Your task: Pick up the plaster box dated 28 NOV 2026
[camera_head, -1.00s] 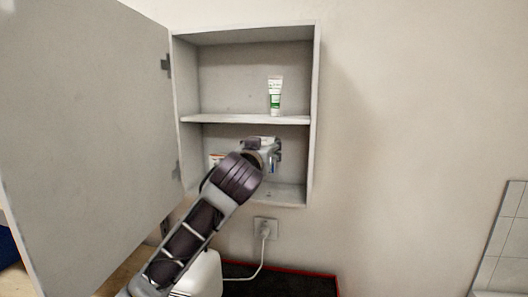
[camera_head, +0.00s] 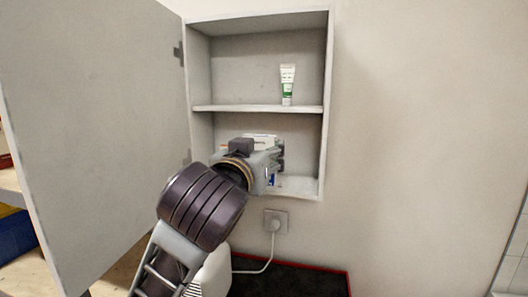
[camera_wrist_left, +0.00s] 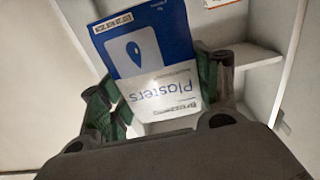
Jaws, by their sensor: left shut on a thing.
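A plaster box (camera_wrist_left: 152,55), blue and white with the word "Plasters", is between the fingers of my left gripper (camera_wrist_left: 158,95) in the left wrist view. A small printed label sits at its far end, too small to read surely. In the head view my left gripper (camera_head: 272,160) is at the lower compartment of the wall cabinet (camera_head: 327,110), shut on the box. Most of the box is hidden there by the gripper. My right gripper is in neither view.
A white and green tube (camera_head: 287,85) stands on the middle shelf (camera_head: 258,108). The cabinet door (camera_head: 95,140) hangs open at the left. Below are a wall socket (camera_head: 276,221) with a plugged cable and a dark red-edged mat (camera_head: 300,282).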

